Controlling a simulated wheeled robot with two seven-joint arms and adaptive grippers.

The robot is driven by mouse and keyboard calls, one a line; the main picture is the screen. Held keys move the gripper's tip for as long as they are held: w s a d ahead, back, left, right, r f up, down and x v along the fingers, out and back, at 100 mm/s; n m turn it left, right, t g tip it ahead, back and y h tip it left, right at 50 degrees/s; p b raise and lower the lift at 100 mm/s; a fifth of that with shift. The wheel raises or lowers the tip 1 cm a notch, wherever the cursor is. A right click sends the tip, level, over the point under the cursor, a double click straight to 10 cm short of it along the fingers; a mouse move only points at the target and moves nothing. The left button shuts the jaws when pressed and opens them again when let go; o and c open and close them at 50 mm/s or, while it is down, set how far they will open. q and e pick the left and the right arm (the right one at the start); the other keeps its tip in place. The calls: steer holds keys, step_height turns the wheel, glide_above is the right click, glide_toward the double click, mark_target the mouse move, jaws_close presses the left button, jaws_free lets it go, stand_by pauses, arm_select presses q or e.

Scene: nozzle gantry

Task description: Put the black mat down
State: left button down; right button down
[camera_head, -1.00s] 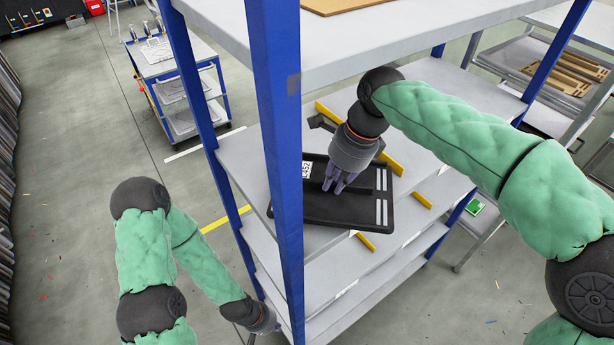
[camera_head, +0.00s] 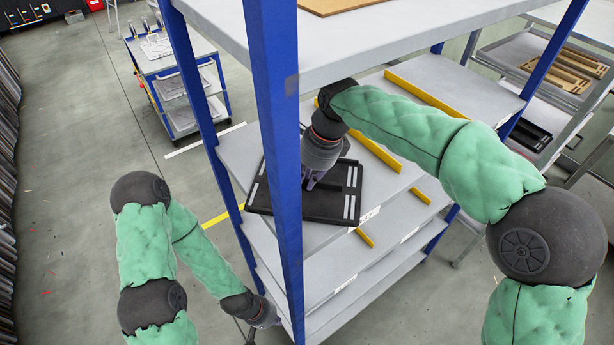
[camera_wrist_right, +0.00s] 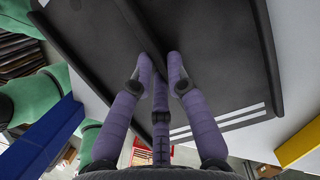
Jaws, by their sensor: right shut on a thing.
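The black mat (camera_head: 328,205) is a flat dark panel with white stripes, at the middle shelf (camera_head: 236,150) of the blue-posted rack in the head view. The front blue post hides part of it. My right gripper (camera_head: 310,184) reaches down onto it. In the right wrist view, the purple fingers (camera_wrist_right: 160,80) close on a raised ridge of the mat (camera_wrist_right: 215,50). Whether the mat touches the shelf or hangs just above it, I cannot tell. My left gripper (camera_head: 264,322) is low beside the front post, away from the mat; its fingers are too unclear to read.
Yellow dividers (camera_head: 424,92) stand on the shelf to the right of the mat. The front blue post (camera_head: 275,120) and the upper shelf (camera_head: 380,38) border the space. Another dark mat (camera_head: 530,134) lies on the rack at right. A trolley (camera_head: 172,72) stands at back left.

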steer(key=c, duration=1.2)
jaws_free()
steer(key=shift+f, duration=0.15)
steer(key=v, duration=0.5)
steer(key=shift+r, duration=0.4)
steer(key=d, duration=0.4)
steer(key=s+d, duration=0.1)
steer(key=d, duration=0.3)
steer(key=s+d+b, duration=0.1)
steer(key=d, duration=0.2)
steer(key=shift+d+f, duration=0.2)
steer(key=shift+d, duration=0.2)
